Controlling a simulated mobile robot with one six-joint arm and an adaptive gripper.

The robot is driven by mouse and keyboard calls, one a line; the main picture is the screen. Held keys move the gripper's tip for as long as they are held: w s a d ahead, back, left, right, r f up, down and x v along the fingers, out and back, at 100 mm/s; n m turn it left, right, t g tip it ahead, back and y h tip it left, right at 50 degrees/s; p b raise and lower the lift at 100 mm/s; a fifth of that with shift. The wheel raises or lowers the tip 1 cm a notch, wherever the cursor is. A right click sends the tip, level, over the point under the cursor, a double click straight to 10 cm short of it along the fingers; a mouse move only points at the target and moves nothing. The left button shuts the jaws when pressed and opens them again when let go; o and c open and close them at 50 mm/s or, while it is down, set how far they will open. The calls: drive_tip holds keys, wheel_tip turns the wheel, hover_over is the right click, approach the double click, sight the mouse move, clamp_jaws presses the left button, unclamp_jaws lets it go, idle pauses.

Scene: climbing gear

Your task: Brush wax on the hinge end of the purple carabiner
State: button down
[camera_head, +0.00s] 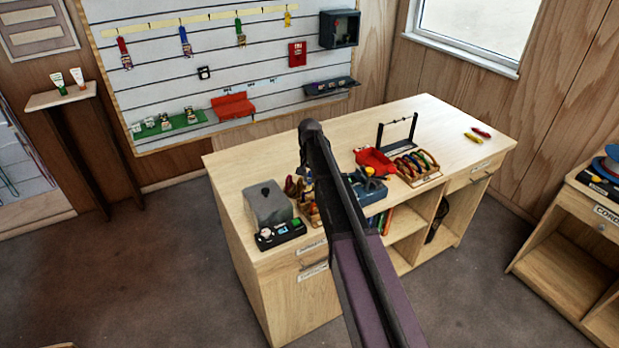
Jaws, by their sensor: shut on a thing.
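My gripper (305,176) is small and mostly hidden at the far end of my dark arm, over the left half of the workbench (460,122). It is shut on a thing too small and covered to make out. Several coloured carabiners stand in a wooden rack (432,178) on the bench, right of my arm. I cannot pick out the purple one or its hinge end for sure. No brush or wax can be told apart with certainty.
A grey box (268,203) and a black tray (280,234) sit at the bench's left end. A red bin (374,161), a blue box (371,191) and a black stand (397,134) are near its middle. The bench's back right is mostly clear.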

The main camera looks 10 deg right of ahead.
drive_tip(key=shift+a, duration=0.1)
drive_tip(key=shift+s+a, duration=0.3)
drive_tip(key=shift+a, duration=0.6)
drive_tip(key=shift+s+a, duration=0.3)
drive_tip(key=shift+a, duration=0.6)
drive_tip(key=shift+r+p, duration=2.95)
drive_tip(key=shift+r, duration=0.05)
wheel_tip(320, 180, up, 3)
drive_tip(key=p, duration=0.3)
